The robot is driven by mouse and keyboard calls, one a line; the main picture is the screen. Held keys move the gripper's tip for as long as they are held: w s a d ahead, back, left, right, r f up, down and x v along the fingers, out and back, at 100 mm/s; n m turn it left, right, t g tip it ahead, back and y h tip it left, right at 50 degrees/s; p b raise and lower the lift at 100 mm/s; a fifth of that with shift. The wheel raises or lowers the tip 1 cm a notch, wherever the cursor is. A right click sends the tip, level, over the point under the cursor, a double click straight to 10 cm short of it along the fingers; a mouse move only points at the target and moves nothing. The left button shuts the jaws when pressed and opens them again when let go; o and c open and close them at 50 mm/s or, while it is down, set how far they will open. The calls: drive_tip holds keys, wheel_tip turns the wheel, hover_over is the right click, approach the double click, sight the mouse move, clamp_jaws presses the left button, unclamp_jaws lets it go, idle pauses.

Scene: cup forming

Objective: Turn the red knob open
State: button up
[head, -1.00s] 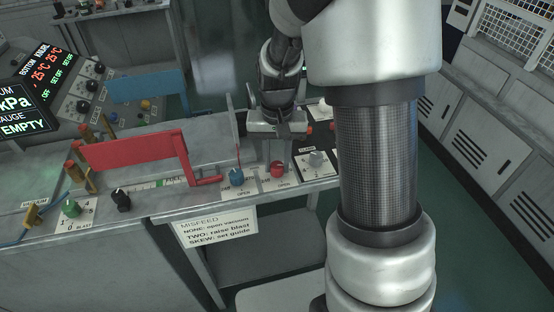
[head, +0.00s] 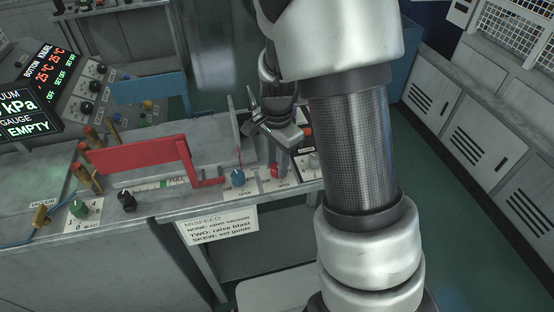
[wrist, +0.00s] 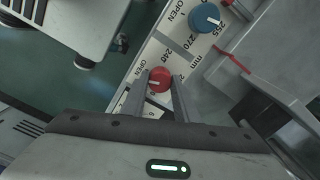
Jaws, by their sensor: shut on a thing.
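The red knob (head: 275,172) sits on the front panel strip, right of a blue knob (head: 237,178). In the wrist view the red knob (wrist: 159,77) lies between the two fingers of my gripper (wrist: 158,86), which is shut on it. A pale mark shows on the knob's face, and an OPEN label is printed beside it. In the head view my gripper (head: 274,166) reaches down to the knob with its body turned at a slant. The fingers hide part of the knob there.
The blue knob (wrist: 204,18) is close by in the wrist view. A red guard (head: 135,157) with a bent rod stands left of the knobs. A white-grey knob (head: 313,160) is just right, partly behind my arm. A MISFEED note (head: 217,228) hangs below.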

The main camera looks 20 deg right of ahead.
drive_tip(key=shift+m, duration=0.6)
drive_tip(key=o, duration=1.1)
drive_tip(key=shift+c, duration=0.2)
drive_tip(key=shift+r, duration=0.1)
wheel_tip(320, 180, up, 17)
drive_tip(key=p, duration=0.1)
drive_tip(key=shift+r, duration=0.15)
